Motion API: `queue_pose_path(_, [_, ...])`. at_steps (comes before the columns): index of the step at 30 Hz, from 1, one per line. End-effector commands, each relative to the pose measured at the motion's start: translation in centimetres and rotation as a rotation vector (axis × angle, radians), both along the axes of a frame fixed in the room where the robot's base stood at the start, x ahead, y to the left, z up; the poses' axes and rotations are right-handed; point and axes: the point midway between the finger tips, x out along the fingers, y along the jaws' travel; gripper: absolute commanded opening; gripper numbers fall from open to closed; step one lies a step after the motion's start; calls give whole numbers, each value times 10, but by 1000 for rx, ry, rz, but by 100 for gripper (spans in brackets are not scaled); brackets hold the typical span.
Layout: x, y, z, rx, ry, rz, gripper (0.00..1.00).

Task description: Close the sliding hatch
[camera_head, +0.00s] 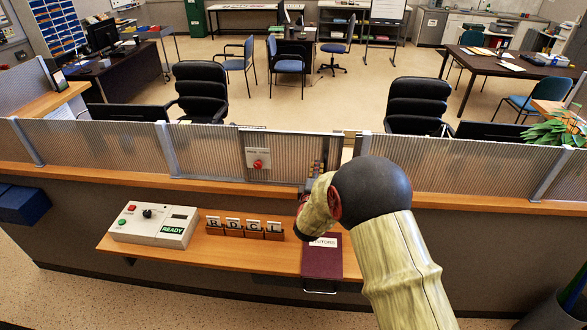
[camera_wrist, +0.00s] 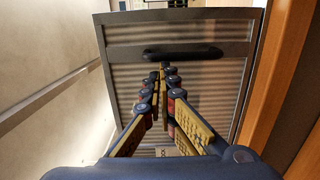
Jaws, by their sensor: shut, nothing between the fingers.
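The sliding hatch (camera_head: 285,155) is a ribbed, translucent panel in the screen along the counter. A ribbed panel (camera_wrist: 200,88) in a grey frame, which looks like the hatch, fills the middle of the wrist view. It carries a dark bar handle (camera_wrist: 183,53). My gripper (camera_wrist: 162,70) is shut and empty, its fingertips just short of the handle or at it; contact cannot be told. In the head view my gripper (camera_head: 318,168) is at the hatch's right part, largely hidden by my wrist. The handle cannot be made out there.
A red knob (camera_head: 258,164) on a pale plate is at the hatch's left part. Below, a wooden shelf (camera_head: 255,257) holds a control box (camera_head: 153,225), several letter cards (camera_head: 244,226) and a dark red visitors book (camera_head: 321,262). Fixed ribbed screens (camera_head: 470,165) run along the counter.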

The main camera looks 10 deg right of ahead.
Motion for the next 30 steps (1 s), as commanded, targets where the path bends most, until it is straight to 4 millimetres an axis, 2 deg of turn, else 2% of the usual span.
queue_pose_path(1, [-5,-13,-2,0,0,-6,0])
queue_pose_path(3, [-9,-25,-2,0,-1,-5,0])
queue_pose_path(9, [-17,-47,-1,-1,0,-2,0])
queue_pose_path(30, [-17,-54,-1,0,0,-1,0])
